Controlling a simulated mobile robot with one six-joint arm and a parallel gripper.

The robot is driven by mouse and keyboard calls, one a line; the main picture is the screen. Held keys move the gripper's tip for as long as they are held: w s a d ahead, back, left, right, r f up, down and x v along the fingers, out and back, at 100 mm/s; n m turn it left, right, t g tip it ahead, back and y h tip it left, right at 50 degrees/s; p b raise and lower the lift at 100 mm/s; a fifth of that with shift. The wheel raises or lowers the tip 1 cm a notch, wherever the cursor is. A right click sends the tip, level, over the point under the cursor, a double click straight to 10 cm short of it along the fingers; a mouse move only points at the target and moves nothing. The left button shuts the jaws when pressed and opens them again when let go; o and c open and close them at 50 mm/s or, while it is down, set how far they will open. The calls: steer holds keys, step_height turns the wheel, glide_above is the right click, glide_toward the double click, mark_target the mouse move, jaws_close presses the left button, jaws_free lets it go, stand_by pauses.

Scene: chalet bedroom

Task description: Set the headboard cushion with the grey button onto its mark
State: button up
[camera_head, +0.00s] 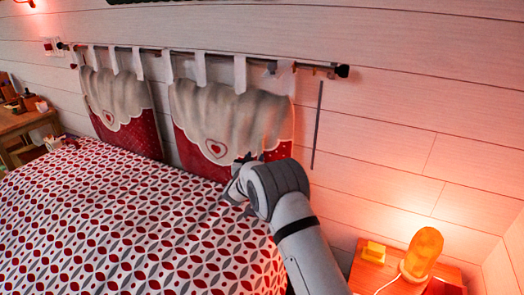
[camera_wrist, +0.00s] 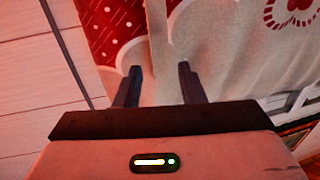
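Two headboard cushions hang by fabric tabs from a wall rod in the head view, a left one (camera_head: 122,112) and a right one (camera_head: 232,118). Each has a cream scalloped top, a red dotted lower part and a heart motif. I cannot make out a grey button on either. A thin dark vertical strip (camera_head: 318,126) is on the wall right of the right cushion; I cannot tell if it is the mark. My gripper (camera_wrist: 158,72) is at the right cushion's lower front. Its fingers are apart, with cushion fabric (camera_wrist: 225,50) behind them; contact is unclear.
The bed (camera_head: 120,220) with a red and grey patterned cover fills the lower left. A glowing lamp (camera_head: 421,252) and a yellow object (camera_head: 374,251) stand on a nightstand at lower right. A wooden desk (camera_head: 28,122) is at far left. The wall right of the strip is clear.

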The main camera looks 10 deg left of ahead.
mark_target(260, 149)
steer(key=shift+w+d+p, duration=0.15)
steer(key=shift+w, duration=0.8)
steer(key=shift+w+d+p, duration=0.2)
steer(key=shift+w, duration=0.8)
steer(key=shift+w+d+p, duration=0.15)
steer(key=shift+w, duration=0.8)
steer(key=shift+c, duration=0.4)
jaws_close()
